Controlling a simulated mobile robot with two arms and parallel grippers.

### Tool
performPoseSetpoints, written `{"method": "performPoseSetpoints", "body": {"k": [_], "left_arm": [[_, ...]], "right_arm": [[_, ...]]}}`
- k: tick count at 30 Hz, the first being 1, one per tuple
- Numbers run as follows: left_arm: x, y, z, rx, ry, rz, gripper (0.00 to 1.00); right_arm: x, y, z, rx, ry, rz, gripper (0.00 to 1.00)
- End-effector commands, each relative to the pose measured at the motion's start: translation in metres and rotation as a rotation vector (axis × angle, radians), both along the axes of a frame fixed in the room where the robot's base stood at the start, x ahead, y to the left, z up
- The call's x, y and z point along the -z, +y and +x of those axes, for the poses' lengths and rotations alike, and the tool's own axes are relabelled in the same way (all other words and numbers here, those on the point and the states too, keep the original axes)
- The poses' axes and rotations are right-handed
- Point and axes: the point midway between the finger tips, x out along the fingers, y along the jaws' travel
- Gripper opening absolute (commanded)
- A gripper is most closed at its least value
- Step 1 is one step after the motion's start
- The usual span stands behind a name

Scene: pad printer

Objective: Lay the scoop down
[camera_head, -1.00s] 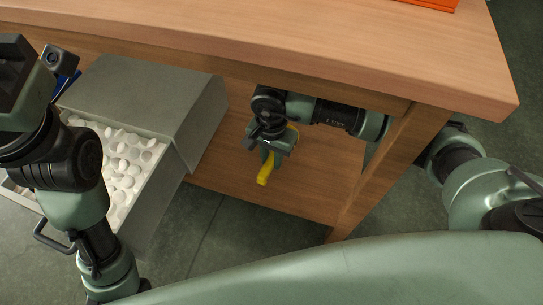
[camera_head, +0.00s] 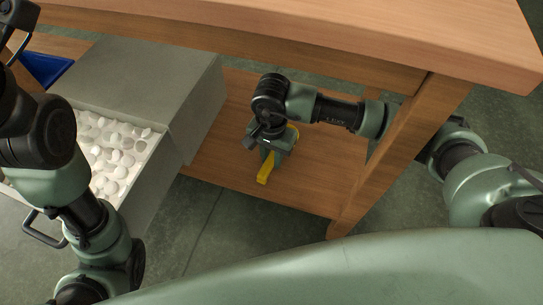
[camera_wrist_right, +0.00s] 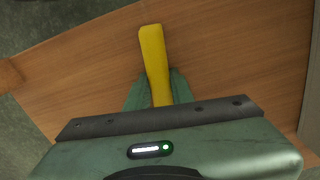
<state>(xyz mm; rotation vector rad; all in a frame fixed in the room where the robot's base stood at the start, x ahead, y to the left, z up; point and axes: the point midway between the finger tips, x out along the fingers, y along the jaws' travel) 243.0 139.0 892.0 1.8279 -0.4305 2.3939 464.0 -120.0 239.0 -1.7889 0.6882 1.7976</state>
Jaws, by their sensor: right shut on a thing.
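My right gripper (camera_head: 268,157) is shut on the yellow scoop (camera_head: 265,175), under the tabletop and over the wooden lower shelf (camera_head: 225,160). A yellow strip of the scoop sticks out past the fingers, and a little yellow shows behind the gripper. In the right wrist view the yellow part (camera_wrist_right: 153,55) points away from the hand, between the green fingers (camera_wrist_right: 155,92), with shelf wood behind it. The rest of the scoop is hidden by the hand. I cannot tell whether it touches the shelf. My left arm is at the left; its fingertips are out of view.
A grey cabinet (camera_head: 150,75) with an open drawer of white rounded pieces (camera_head: 115,155) stands left of the shelf. A blue object (camera_head: 45,68) lies behind it. The table leg (camera_head: 390,155) and tabletop (camera_head: 330,30) close in my right arm. The shelf around the gripper looks bare.

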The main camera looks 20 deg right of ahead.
Motion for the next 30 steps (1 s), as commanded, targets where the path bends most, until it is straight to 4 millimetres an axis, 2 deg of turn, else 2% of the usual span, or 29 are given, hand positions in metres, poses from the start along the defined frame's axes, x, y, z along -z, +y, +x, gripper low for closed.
{"method": "performPoseSetpoints", "body": {"k": [22,23,25,30], "left_arm": [[-0.0003,-0.0008,-0.0041,-0.001,-0.013,0.002,0.36],[-0.0012,-0.0008,-0.0042,-0.001,-0.013,0.002,0.36],[-0.0017,-0.0008,-0.0044,-0.001,-0.013,0.002,0.36],[-0.0017,-0.0007,-0.0046,-0.001,-0.014,0.002,0.36]], "right_arm": [[0.0063,-0.0001,0.0000,0.000,0.000,0.000,0.00],[0.0059,-0.0001,0.0001,0.000,0.000,0.000,0.28],[0.0057,-0.0001,0.0001,0.000,0.000,0.000,0.48],[0.0057,-0.0001,-0.0001,0.000,0.000,0.000,0.48]]}}
